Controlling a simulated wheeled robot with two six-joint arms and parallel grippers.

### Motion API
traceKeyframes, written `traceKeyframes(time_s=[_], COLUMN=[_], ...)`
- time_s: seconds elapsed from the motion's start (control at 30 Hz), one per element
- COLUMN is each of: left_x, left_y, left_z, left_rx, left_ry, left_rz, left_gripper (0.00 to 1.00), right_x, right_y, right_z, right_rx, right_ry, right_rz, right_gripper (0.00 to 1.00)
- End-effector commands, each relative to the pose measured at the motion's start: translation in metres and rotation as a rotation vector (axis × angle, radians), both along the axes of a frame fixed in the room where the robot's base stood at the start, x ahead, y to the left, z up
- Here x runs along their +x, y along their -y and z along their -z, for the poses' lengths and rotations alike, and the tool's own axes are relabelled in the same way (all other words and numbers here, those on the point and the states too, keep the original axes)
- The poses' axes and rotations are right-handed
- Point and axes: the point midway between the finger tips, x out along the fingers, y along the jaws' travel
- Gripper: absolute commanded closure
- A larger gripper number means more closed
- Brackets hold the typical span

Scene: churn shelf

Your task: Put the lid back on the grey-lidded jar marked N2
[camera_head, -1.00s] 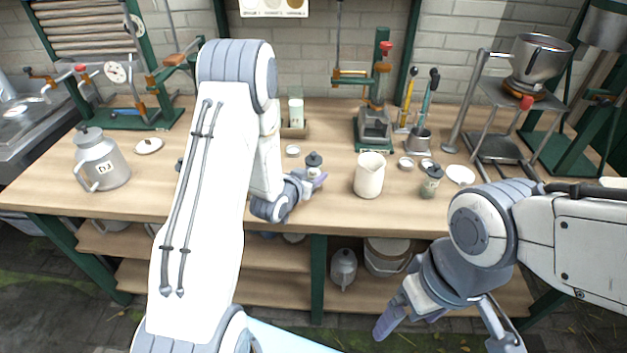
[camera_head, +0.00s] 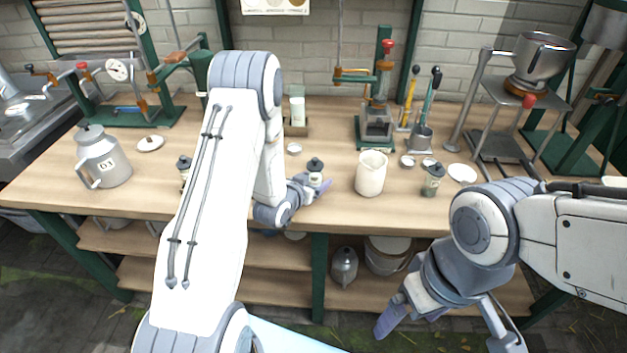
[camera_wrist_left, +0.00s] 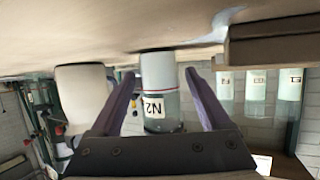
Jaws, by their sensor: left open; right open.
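The jar marked N2 (camera_wrist_left: 160,95) stands upright on the bench, appearing upside down in the left wrist view. In the head view this small jar (camera_head: 315,178) has a dark grey knobbed lid (camera_head: 315,164) on top; whether it is fully seated is too small to tell. My left gripper (camera_head: 317,187) is open, with its purple fingers on either side of the jar and visible gaps in the wrist view. The gripper body hides part of the jar's lid end there. My right gripper (camera_head: 445,333) is open and empty in front of the bench.
A cream jug (camera_head: 371,174) stands right of the jar. Another dark-lidded jar (camera_head: 432,181) stands beyond it near small dishes (camera_head: 408,161) and a white plate (camera_head: 462,173). A small round dish (camera_head: 294,149) lies behind. A large labelled can (camera_head: 103,160) stands left; my left arm hides bench between.

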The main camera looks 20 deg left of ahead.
Motion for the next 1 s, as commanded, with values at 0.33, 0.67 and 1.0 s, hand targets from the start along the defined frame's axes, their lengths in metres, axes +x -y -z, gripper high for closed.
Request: traceKeyframes(time_s=[0.33, 0.67, 1.0], left_x=[-0.037, -0.083, -0.105], left_y=[-0.005, -0.01, -0.012], left_z=[-0.016, -0.043, -0.051], left_rx=[0.0, -0.002, -0.001], left_ry=[-0.001, -0.006, -0.003], left_rz=[-0.003, -0.001, 0.0], left_gripper=[0.2, 0.2, 0.2], right_x=[0.0, 0.0, 0.0], right_y=[0.0, 0.0, 0.0], right_z=[0.005, -0.022, -0.063], right_rx=[0.0, 0.0, 0.0], right_ry=[0.0, 0.0, 0.0], right_rz=[0.0, 0.0, 0.0], right_gripper=[0.08, 0.08, 0.08])
